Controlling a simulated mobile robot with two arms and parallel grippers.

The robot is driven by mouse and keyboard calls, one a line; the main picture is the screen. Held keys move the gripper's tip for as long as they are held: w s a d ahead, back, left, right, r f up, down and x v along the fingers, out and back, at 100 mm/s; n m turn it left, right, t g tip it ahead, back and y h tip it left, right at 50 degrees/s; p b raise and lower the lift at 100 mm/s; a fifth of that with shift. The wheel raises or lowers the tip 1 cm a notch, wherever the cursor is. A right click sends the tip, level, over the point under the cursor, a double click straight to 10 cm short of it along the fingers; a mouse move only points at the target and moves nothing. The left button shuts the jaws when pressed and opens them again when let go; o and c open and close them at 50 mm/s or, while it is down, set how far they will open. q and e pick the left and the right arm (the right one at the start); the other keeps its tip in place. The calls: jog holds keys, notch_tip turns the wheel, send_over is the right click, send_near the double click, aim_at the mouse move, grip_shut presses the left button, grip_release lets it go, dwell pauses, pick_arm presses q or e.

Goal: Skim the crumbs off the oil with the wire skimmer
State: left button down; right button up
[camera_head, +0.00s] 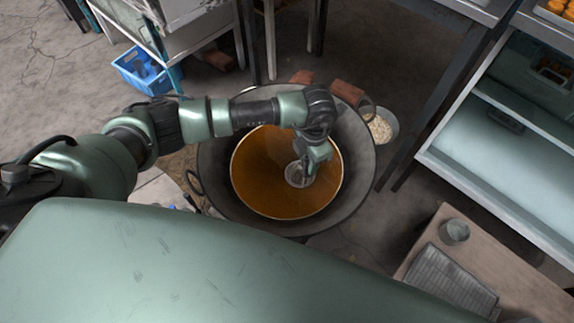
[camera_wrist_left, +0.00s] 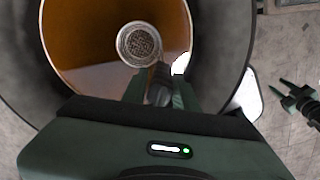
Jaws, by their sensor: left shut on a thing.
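The wire skimmer (camera_head: 296,174) has a round mesh head. It is over the brown-orange oil (camera_head: 262,187) in the wide dark wok (camera_head: 218,180). My left gripper (camera_head: 308,168) is shut on the skimmer's handle above the oil. In the left wrist view the skimmer head (camera_wrist_left: 139,44) lies beyond the fingers, against the oil (camera_wrist_left: 85,35). I cannot tell whether the mesh touches the oil. No separate crumbs can be made out. My right gripper (camera_wrist_left: 287,90) shows at the right of the left wrist view, apart from the wok, open and empty.
A bowl of pale bits (camera_head: 382,127) stands right of the wok, near bricks (camera_head: 347,92). A low table (camera_head: 520,278) at lower right holds a metal cup (camera_head: 454,231) and a grey tray (camera_head: 447,279). A blue crate (camera_head: 143,72) is at upper left.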

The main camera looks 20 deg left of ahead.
dwell(0.4)
pick_arm(q)
notch_tip(320, 180, up, 14)
jog(key=p, duration=0.8)
jog(key=shift+f+p, duration=0.2)
jog(key=shift+p, duration=0.15)
